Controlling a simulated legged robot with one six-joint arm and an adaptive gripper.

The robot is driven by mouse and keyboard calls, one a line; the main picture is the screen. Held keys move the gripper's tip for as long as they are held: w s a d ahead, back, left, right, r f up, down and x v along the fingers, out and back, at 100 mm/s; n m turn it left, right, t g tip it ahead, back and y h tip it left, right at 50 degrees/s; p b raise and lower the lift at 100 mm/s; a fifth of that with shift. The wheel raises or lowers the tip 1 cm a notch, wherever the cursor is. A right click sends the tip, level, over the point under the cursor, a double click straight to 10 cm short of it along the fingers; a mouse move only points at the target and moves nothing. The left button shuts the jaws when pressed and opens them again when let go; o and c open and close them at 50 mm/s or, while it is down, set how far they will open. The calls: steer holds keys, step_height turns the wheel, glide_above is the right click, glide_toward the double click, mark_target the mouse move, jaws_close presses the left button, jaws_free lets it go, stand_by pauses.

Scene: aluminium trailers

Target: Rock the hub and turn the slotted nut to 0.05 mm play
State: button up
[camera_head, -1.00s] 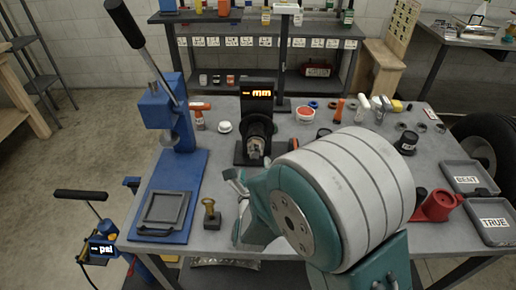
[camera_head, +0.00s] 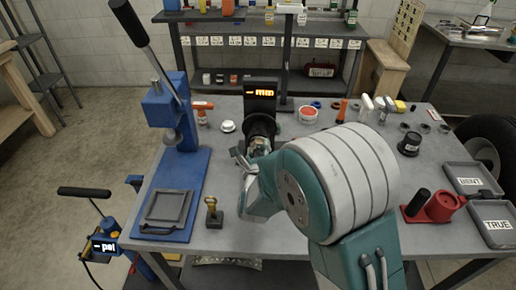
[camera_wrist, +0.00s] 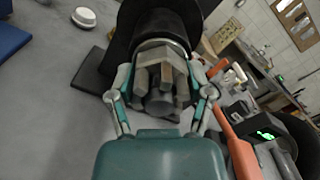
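The hub (camera_head: 262,128) is a dark round unit on a black stand, with a display (camera_head: 260,92) above it showing a dash and "mm". In the wrist view the hub (camera_wrist: 150,18) shows as a black drum. The grey slotted nut (camera_wrist: 160,82), with blocky prongs, faces the wrist camera. My gripper (camera_wrist: 160,97) is open, one finger on each side of the nut. The fingertips lie close to its sides; I cannot tell whether they touch. In the head view my gripper (camera_head: 248,168) is at the hub's front, partly hidden by my arm.
A blue press (camera_head: 172,170) stands left on the bench (camera_head: 225,185), with a small brass piece (camera_head: 212,212) near it. Red parts (camera_head: 440,207) and trays labelled BENT (camera_head: 470,180) and TRUE (camera_head: 494,220) are right. An orange-handled tool (camera_wrist: 238,150) lies close beside my gripper.

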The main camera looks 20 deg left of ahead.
steer(key=shift+n, duration=0.9)
steer(key=shift+f, duration=0.1)
steer(key=o, duration=0.9)
steer(key=shift+o, duration=1.2)
steer(key=shift+a, duration=0.2)
steer(key=shift+d, duration=0.15)
steer(key=shift+s, duration=0.4)
steer(key=v, duration=1.1)
